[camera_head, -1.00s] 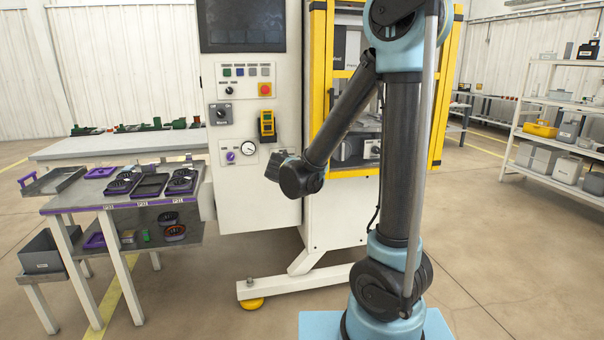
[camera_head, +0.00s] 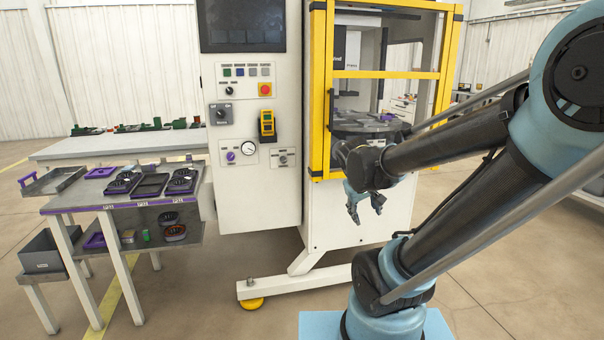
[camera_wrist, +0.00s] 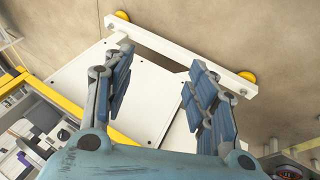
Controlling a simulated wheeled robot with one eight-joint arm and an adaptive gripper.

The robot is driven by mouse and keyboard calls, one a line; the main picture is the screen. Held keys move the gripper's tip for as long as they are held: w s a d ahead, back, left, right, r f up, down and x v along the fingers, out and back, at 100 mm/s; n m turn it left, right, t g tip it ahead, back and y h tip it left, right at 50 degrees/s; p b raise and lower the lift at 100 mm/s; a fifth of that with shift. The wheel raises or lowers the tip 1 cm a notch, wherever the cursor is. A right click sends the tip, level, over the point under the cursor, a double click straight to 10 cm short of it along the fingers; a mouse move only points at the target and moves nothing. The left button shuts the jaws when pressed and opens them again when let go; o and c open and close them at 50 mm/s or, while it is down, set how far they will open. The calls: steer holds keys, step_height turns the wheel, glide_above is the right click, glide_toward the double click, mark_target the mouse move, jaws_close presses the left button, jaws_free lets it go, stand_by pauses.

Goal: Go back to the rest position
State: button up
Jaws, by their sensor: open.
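My gripper (camera_head: 366,205) hangs in front of the lower part of the white machine (camera_head: 262,190), fingers pointing down. In the wrist view my gripper (camera_wrist: 160,95) shows its two blue-padded fingers spread apart with nothing between them. Below the fingers there I see the machine's white base (camera_wrist: 150,100) and the bare floor. My arm reaches in from the right in the head view and covers part of the machine's right side.
The machine's yellow-framed bay (camera_head: 385,75) stands just behind my arm, with a dark round table (camera_head: 365,122) inside. A small table (camera_head: 85,203) with purple-edged trays is at the left. The machine's foot (camera_head: 300,285) juts forward over the floor. Open floor lies in front.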

steer(key=s+f+m+g+y, duration=0.1)
steer(key=s+f, duration=0.1)
steer(key=s, duration=0.4)
steer(key=s+f+m+g+y, duration=0.1)
steer(key=s+f+m+y, duration=0.1)
steer(key=s, duration=0.5)
steer(key=shift+s+a+f+g, duration=0.2)
steer(key=shift+a+f+g, duration=0.1)
steer(key=shift+a, duration=0.15)
steer(key=shift+w+f, duration=0.15)
steer(key=shift+w, duration=0.25)
